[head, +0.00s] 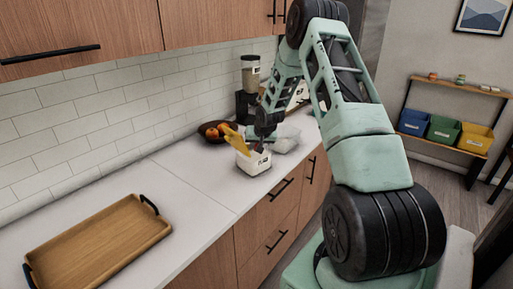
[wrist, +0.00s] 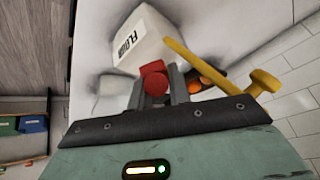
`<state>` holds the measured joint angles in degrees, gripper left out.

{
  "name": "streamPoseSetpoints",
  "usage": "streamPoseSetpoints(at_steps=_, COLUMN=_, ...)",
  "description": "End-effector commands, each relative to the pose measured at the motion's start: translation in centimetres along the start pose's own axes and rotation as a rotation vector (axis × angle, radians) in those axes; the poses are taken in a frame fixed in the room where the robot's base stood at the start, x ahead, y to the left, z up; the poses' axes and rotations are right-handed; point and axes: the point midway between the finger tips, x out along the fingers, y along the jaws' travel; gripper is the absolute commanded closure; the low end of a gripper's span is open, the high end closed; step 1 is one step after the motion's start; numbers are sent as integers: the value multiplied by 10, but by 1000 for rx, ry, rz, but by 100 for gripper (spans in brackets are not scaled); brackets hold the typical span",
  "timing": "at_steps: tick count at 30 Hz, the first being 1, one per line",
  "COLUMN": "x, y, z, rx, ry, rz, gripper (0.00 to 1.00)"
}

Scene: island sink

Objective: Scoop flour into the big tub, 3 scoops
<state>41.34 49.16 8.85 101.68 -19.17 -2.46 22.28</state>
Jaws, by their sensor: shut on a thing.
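A white tub labelled FLOUR (head: 252,164) stands on the counter; it shows at the top of the wrist view (wrist: 146,38). My gripper (head: 263,139) is just above it, pointing down. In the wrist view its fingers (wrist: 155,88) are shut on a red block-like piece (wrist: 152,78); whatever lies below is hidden. A larger pale, see-through tub (head: 286,140) stands just behind and right.
A dark bowl with orange fruit (head: 211,130) sits by the tiled wall, with a coffee machine or grinder (head: 248,90) farther back. A wooden tray (head: 98,246) lies on the near counter. The counter between tray and flour tub is clear.

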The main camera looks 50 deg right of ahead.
Motion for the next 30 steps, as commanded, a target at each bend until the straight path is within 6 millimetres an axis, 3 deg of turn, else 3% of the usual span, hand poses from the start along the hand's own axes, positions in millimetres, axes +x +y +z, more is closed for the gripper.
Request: streamPoseSetpoints(at_steps=30, x=-48, y=-9, z=-29, rx=-1, ry=1, rz=-1, gripper=100)
